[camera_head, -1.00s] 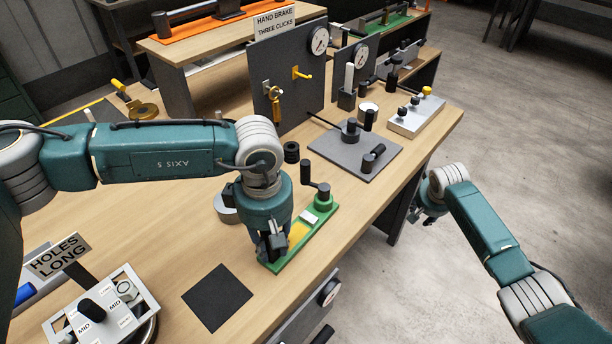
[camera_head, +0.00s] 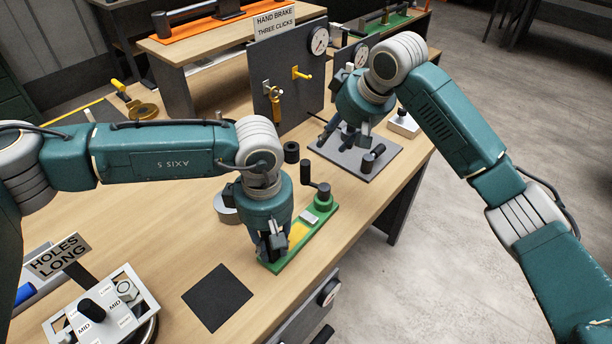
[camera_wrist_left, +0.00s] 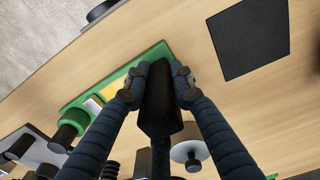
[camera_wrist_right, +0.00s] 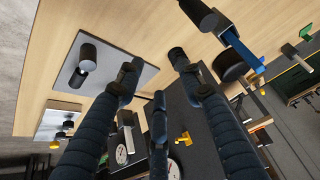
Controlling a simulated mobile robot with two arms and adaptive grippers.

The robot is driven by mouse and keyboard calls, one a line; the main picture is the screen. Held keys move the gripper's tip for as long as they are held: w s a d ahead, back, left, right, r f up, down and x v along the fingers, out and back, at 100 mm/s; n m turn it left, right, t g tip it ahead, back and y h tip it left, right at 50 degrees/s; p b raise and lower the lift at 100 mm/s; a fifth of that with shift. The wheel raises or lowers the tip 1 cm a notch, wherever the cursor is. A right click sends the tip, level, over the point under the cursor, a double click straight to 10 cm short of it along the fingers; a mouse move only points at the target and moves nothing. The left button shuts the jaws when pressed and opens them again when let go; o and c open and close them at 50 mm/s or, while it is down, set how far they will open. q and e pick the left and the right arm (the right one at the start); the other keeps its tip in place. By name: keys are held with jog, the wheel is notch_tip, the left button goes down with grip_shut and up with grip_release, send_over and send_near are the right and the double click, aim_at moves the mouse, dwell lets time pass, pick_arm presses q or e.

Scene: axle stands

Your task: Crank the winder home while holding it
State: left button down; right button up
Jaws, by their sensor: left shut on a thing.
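The winder is a green base (camera_head: 299,241) with a yellow strip and a pale block on top. A black crank (camera_head: 316,184) with an upright knob stands on a round green hub at its far right end. My left gripper (camera_head: 270,248) is shut on a black grip (camera_wrist_left: 160,108) at the near end of the base. My fingers hide part of that grip in the head view. The hub (camera_wrist_left: 74,120) shows in the left wrist view. My right gripper (camera_head: 337,138) is open and empty above the grey plate, beyond the crank and apart from it.
The grey plate (camera_head: 350,160) carries black posts. Behind it stands the dark hand brake panel (camera_head: 290,85) with yellow levers and a dial. A black mat (camera_head: 217,297) lies left of the winder. A black ring (camera_head: 291,152) and a grey round piece (camera_head: 226,208) are close by.

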aim_at(309, 165)
jog(key=s+a+r+n, duration=0.1)
jog(key=a, duration=0.1)
jog(key=s+a+n, duration=0.1)
jog(key=a, duration=0.1)
jog(key=s+a+r+n, duration=0.1)
jog(key=s+a, duration=0.1)
jog(key=shift+r+g+y, duration=0.3)
jog(key=shift+r+y, duration=0.05)
jog(key=shift+y, duration=0.05)
jog(key=shift+s+a+r+n, duration=0.1)
jog(key=shift+s+a+n, duration=0.1)
jog(key=shift+n, duration=0.1)
jog(key=shift+s+a, duration=0.1)
jog(key=shift+f, duration=3.95)
jog(key=c, duration=0.6)
